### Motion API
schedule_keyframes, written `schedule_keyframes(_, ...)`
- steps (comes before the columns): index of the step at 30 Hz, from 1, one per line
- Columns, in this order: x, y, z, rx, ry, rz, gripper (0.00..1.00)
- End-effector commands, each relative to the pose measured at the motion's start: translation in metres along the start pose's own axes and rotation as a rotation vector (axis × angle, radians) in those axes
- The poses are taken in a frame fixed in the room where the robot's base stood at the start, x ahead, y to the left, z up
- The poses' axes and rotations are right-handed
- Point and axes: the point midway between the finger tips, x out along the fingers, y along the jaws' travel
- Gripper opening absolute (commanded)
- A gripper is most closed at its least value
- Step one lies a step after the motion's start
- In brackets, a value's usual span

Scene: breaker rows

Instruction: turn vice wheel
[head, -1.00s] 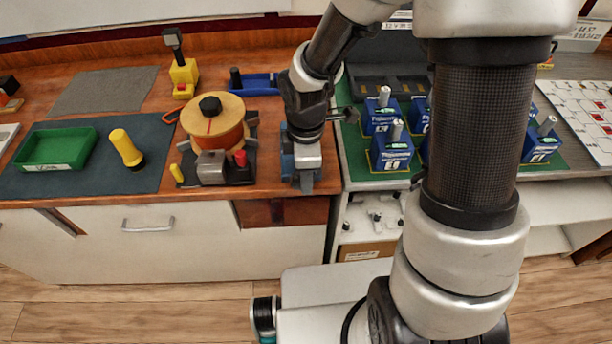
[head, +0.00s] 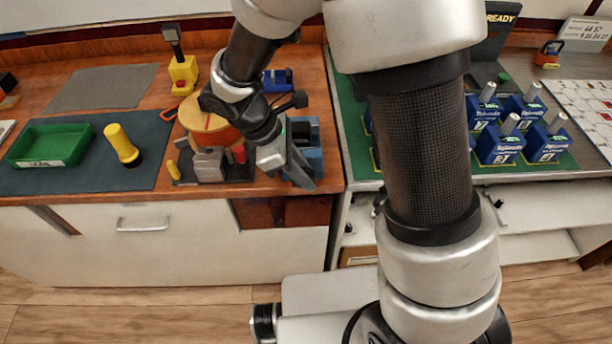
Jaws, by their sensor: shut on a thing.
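The blue vice (head: 312,155) stands at the right front edge of the wooden bench, partly hidden by my wrist and gripper. My gripper (head: 303,178) reaches down over the vice's front from the upper left, tilted. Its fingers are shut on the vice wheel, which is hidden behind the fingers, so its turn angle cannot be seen.
A wooden spool (head: 205,118) on a dark base stands just left of the vice. A yellow-handled tool (head: 122,145) and green tray (head: 50,146) lie farther left. Blue breaker blocks (head: 500,145) stand on a green mat at right. My arm hides part of that bench.

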Motion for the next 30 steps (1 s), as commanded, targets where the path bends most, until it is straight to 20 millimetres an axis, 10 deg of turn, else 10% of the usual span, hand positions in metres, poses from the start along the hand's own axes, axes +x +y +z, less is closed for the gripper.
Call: schedule_keyframes(30,-0.0024,0.0006,-0.0036,0.000,-0.267,0.001,0.00)
